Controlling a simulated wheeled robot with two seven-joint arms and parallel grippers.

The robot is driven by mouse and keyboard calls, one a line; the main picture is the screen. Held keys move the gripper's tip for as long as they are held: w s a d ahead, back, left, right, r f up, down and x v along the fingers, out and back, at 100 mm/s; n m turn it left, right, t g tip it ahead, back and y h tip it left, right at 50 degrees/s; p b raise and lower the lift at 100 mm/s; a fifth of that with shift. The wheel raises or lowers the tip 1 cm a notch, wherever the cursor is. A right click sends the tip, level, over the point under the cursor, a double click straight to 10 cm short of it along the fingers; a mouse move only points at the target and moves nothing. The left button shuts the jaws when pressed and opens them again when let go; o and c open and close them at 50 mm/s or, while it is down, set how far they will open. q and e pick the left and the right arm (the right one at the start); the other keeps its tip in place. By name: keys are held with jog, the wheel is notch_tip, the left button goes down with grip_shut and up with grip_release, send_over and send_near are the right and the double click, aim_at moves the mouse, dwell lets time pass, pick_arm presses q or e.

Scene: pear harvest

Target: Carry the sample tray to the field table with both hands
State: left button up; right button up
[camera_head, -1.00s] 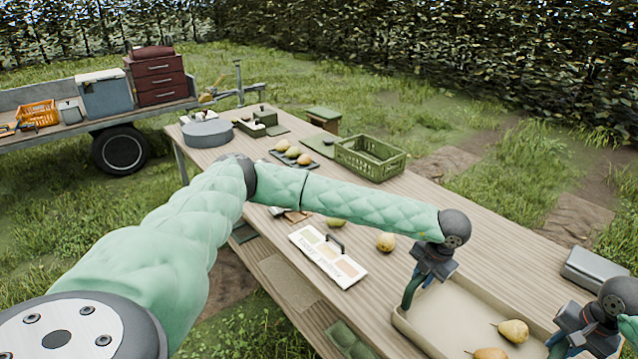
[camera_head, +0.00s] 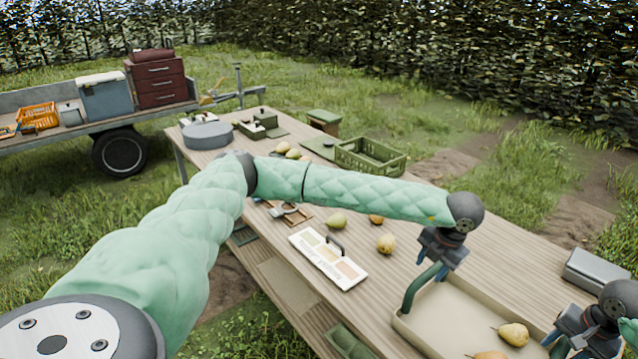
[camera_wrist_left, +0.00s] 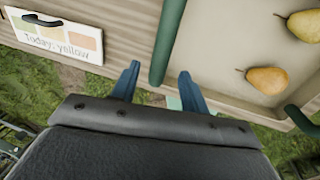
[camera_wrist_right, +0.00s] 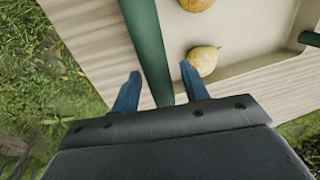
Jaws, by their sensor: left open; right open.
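The beige sample tray (camera_head: 437,335) lies on the wooden table at the lower right, with pears (camera_head: 513,334) in it. A green bar handle (camera_head: 411,293) rises at its left end. My left gripper (camera_head: 436,267) is over that handle, open; in the left wrist view the handle (camera_wrist_left: 167,45) runs up between its fingertips in the picture. My right gripper (camera_head: 566,337) is at the tray's right part, beside another green handle. In the right wrist view a handle (camera_wrist_right: 148,45) shows between its open fingers. Whether either handle is touched cannot be told.
A colour card (camera_head: 328,259) reading "Today: yellow" and loose pears (camera_head: 386,243) lie left of the tray. A green crate (camera_head: 370,158) stands farther back on the wooden table (camera_head: 490,240). A grey box (camera_head: 597,272) sits at the right edge.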

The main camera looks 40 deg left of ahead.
jog(key=shift+r, duration=0.1)
pick_arm(q)
jog(key=r, duration=0.2)
jog(key=d+r, duration=0.1)
jog(key=r, duration=0.2)
jog(key=shift+s+r, duration=0.1)
jog(key=shift+r, duration=0.25)
pick_arm(e)
notch_tip(320, 180, up, 12)
jog(key=d, duration=0.2)
jog(key=shift+s+d+f, duration=0.15)
jog(key=shift+s+f, duration=0.05)
jog(key=shift+f, duration=0.05)
pick_arm(q)
jog(key=shift+r, duration=0.1)
jog(key=shift+s+a+r, duration=0.1)
jog(key=shift+a+r, duration=0.2)
jog(key=shift+r, duration=0.5)
jog(key=shift+w+a+r, duration=0.1)
jog(key=shift+a+r, duration=0.25)
jog(key=shift+r, duration=0.4)
jog(key=shift+s+a+r, duration=0.1)
jog(key=shift+a+r, duration=0.2)
jog(key=shift+r, duration=0.5)
pick_arm(e)
jog(key=shift+r, duration=0.15)
